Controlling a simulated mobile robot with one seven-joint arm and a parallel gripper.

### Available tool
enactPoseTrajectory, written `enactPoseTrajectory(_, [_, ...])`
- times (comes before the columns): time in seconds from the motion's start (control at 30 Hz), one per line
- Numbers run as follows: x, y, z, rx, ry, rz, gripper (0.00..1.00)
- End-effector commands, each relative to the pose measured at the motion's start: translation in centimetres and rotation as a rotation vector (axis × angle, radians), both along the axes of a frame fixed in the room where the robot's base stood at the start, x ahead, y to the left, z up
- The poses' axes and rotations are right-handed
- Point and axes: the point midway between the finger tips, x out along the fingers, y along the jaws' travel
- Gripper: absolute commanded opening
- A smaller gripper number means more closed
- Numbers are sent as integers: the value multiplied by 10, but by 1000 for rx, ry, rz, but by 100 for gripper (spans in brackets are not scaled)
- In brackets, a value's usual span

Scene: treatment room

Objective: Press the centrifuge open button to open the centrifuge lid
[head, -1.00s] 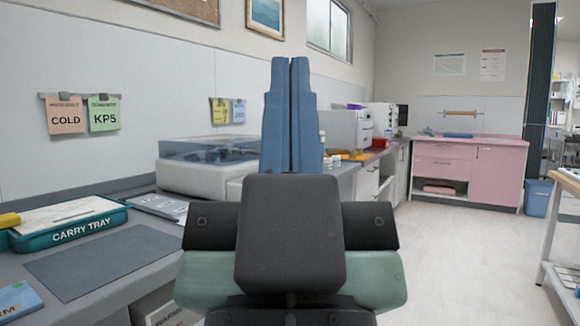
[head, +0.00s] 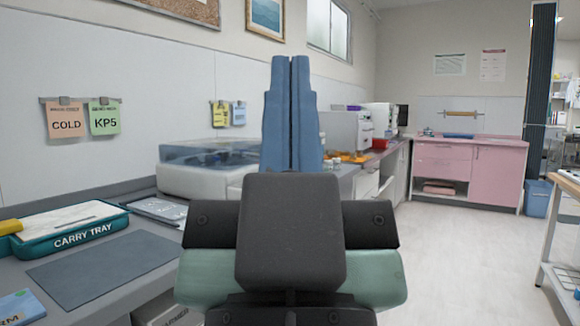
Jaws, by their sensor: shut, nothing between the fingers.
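The centrifuge (head: 195,182) is a white box with a clear bluish lid (head: 205,155), on the left counter ahead. The lid looks closed, with dark round parts showing through it. My gripper (head: 291,62) is large in the middle of the head view, its two blue fingers pointing up and pressed together, with nothing between them. The fingers overlap the right end of the centrifuge in the picture; the gripper appears nearer to me and apart from it. The open button cannot be made out; part of the centrifuge's right side is hidden behind my gripper.
A teal carry tray (head: 75,238) and a dark mat (head: 105,262) lie on the near left counter. A clipboard-like sheet (head: 158,208) lies before the centrifuge. White equipment (head: 345,130) stands further along. The floor (head: 455,255) at right is open, with a table (head: 565,215) at its edge.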

Motion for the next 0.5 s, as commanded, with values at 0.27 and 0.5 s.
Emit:
enactPoseTrajectory(0.27, [0, 0, 96, -1, -1, 1, 0])
enactPoseTrajectory(0.5, [0, 0, 181, 0, -1, 1, 0])
